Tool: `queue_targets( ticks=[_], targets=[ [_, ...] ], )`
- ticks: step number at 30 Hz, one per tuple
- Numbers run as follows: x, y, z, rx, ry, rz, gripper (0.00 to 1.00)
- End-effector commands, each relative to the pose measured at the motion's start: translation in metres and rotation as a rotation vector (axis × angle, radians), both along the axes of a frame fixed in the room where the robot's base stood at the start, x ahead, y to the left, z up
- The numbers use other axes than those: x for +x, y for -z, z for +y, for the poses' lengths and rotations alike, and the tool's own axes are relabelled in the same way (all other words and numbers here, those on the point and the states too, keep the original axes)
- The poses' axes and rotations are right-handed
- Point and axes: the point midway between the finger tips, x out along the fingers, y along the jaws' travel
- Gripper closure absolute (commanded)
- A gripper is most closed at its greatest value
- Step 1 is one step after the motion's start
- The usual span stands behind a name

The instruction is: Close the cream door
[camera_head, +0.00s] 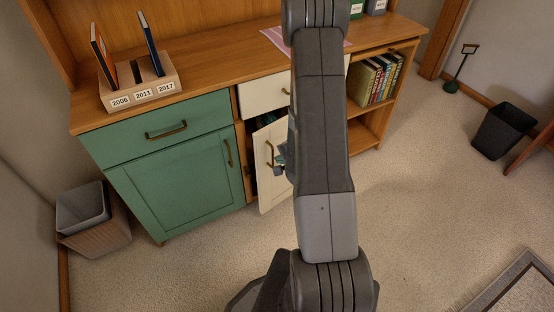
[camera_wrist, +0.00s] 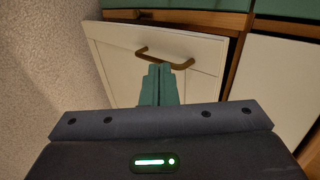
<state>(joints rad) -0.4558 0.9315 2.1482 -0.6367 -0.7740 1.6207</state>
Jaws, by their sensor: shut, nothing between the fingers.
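The cream door (camera_head: 273,196) stands ajar in the lower middle of the cabinet, with a dark gap on its left side. Its bronze handle (camera_head: 269,154) is on the door's front. My arm hides the right part of the door. My gripper (camera_head: 281,155) is in front of the door, partly hidden by my arm. In the wrist view the cream door (camera_wrist: 115,62) slants across the picture, and the teal fingers of my gripper (camera_wrist: 159,70) are together and empty, just by the handle (camera_wrist: 182,65). I cannot tell whether they touch it.
A green door (camera_head: 180,185) and green drawer (camera_head: 155,128) are left of the cream door, a cream drawer (camera_head: 262,95) above it. Books (camera_head: 377,80) stand on the right shelf. A waste bin (camera_head: 83,207) stands left. The carpet (camera_head: 200,270) in front is clear.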

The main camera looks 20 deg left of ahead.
Motion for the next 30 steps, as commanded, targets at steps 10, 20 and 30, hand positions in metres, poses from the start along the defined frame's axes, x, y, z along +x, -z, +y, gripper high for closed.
queue_targets(
  ticks=[10, 20, 30],
  targets=[
    [0.026, 0.054, 0.048, -0.001, -0.001, 0.002, 1.00],
    [0.047, 0.056, 0.083, 0.000, 0.002, -0.001, 1.00],
    [0.049, 0.056, 0.087, -0.002, 0.002, 0.000, 1.00]
  ],
)
